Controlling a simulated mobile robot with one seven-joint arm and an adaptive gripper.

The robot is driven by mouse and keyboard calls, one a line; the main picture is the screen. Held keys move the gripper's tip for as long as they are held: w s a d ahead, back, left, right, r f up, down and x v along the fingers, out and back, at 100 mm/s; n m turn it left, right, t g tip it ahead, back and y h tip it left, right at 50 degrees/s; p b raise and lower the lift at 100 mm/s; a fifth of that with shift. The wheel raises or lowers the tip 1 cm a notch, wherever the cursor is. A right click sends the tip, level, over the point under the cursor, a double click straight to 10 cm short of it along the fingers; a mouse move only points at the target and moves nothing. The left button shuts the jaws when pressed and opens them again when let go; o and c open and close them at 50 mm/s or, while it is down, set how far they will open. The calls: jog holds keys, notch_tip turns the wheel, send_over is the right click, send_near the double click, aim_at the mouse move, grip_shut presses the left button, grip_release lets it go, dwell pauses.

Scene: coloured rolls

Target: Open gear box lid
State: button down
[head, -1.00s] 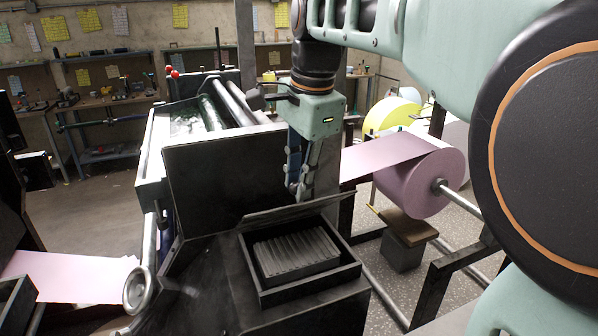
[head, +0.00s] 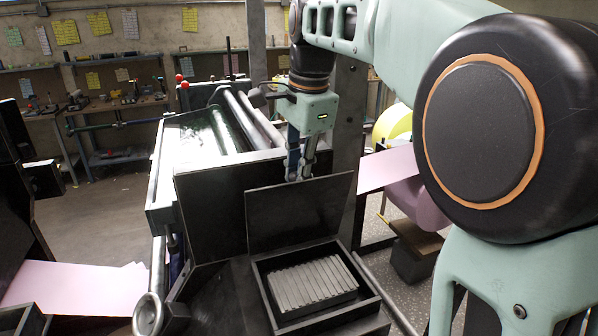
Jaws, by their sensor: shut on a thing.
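The gear box (head: 379,301) is a dark open-topped box on a dark machine surface. A block of grey ridged pieces (head: 312,283) lies inside it. Its flat dark lid (head: 302,215) stands nearly upright along the box's back edge, so the inside shows. My gripper (head: 300,178) points down at the lid's top edge. Its fingertips are partly hidden behind the lid. The fingers look close together at that edge, and the exact grip is hard to see.
A machine with metal rollers (head: 240,120) and a dark panel (head: 212,205) stands behind and left of the box. A pink roll (head: 418,203) is at the right, partly hidden by my arm. Pink sheets (head: 75,285) lie at lower left.

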jog(key=shift+w+a+f, duration=0.1)
jog(key=shift+w+a, duration=0.05)
jog(key=shift+w, duration=0.25)
jog(key=c, duration=2.1)
grip_release()
jog(key=shift+a+f, duration=0.1)
